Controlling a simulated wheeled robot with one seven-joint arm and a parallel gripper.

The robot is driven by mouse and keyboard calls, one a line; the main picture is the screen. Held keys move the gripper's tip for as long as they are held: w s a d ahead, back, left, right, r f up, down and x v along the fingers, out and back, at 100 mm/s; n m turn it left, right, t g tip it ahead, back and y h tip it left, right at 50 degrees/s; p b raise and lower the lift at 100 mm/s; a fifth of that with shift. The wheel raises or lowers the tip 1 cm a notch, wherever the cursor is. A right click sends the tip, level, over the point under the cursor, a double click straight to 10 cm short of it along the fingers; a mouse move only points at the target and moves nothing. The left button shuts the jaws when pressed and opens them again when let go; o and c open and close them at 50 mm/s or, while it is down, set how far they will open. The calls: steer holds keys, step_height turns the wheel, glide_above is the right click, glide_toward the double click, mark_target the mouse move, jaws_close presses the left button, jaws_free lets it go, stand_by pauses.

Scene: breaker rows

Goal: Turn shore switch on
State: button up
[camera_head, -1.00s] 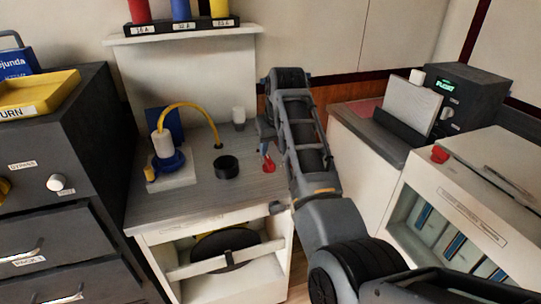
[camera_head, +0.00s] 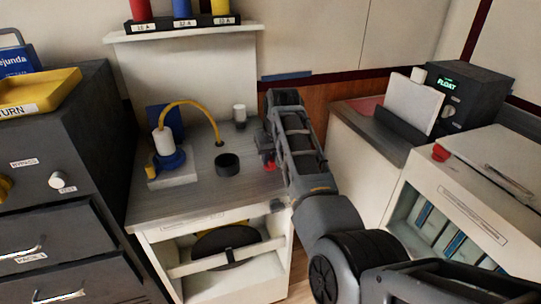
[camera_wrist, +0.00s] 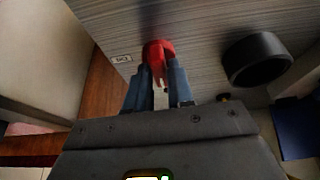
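The red switch (camera_wrist: 159,50) is on the grey worktop in the wrist view, beside a small label (camera_wrist: 121,59) too blurred to read surely. It also shows in the head view as a small red piece (camera_head: 270,166), partly hidden by my arm. My gripper (camera_wrist: 160,78) points at it from above the worktop. Its two blue-grey fingers stand close together, one on each side of the switch's narrow handle, and appear to touch it. In the head view my gripper (camera_head: 266,150) is over the worktop's right side.
A black round knob (camera_head: 227,164) stands on the worktop (camera_head: 205,195), left of the switch. Further left is a blue-and-white plug with a yellow cable (camera_head: 165,145). A small white cylinder (camera_head: 239,112) stands behind. A grey drawer cabinet (camera_head: 70,140) is at left, white cabinets at right.

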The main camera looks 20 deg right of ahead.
jaws_close()
steer(key=m, duration=0.2)
steer(key=m+h, duration=0.1)
steer(key=m, duration=0.1)
steer(key=shift+a+h, duration=0.15)
steer(key=shift+h, duration=0.15)
steer(key=m, duration=0.2)
steer(key=m+g+h+b, duration=0.1)
steer(key=m, duration=0.1)
steer(key=shift+w+a+f+m, duration=0.1)
steer(key=shift+w+f+m, duration=0.05)
steer(key=shift+m, duration=0.15)
steer(key=m+g+b, duration=0.1)
steer(key=m+b, duration=0.1)
steer(key=b, duration=0.1)
steer(key=m+h+b, duration=0.1)
steer(key=m+b, duration=0.1)
steer(key=m, duration=0.1)
steer(key=shift+w+f+g+h+b, duration=0.1)
steer(key=shift+w+g+h+b, duration=0.05)
steer(key=shift+g+h+b, duration=0.2)
steer(key=m+g+b, duration=0.1)
steer(key=m+b, duration=0.3)
steer(key=b, duration=0.1)
steer(key=shift+r+g, duration=0.2)
steer(key=shift+g, duration=0.15)
steer(key=shift+r+m+b, duration=0.1)
steer(key=shift+m+b, duration=0.2)
